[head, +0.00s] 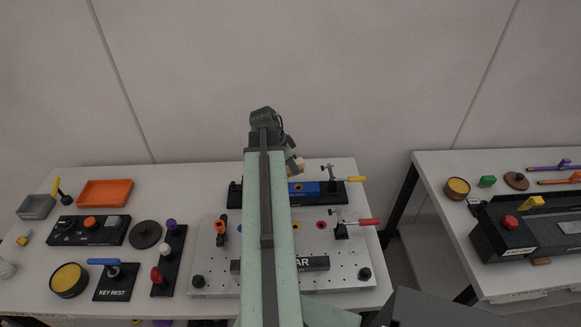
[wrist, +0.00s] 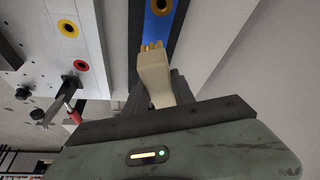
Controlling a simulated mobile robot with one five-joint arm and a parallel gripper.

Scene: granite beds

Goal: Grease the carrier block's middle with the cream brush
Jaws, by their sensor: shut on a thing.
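A blue block, which looks like the carrier block (head: 309,188), sits on a long black rail at the back of the plate, partly hidden by my arm. In the wrist view the blue block (wrist: 162,28) has a dark hole with a yellow ring. My gripper (wrist: 157,95) is shut on the cream brush (wrist: 155,75). The brush's tan bristle tips point at the blue block and overlap its edge in the wrist view; I cannot tell whether they touch. In the head view only a small cream part of the brush (head: 299,164) shows beside my arm.
A red-handled clamp (head: 362,222) and a yellow-handled clamp (head: 350,179) stand right of the block. Left are an orange tray (head: 105,192), a black button box (head: 88,230) and a yellow-filled tin (head: 69,280). A second table (head: 440,180) stands right, across a gap.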

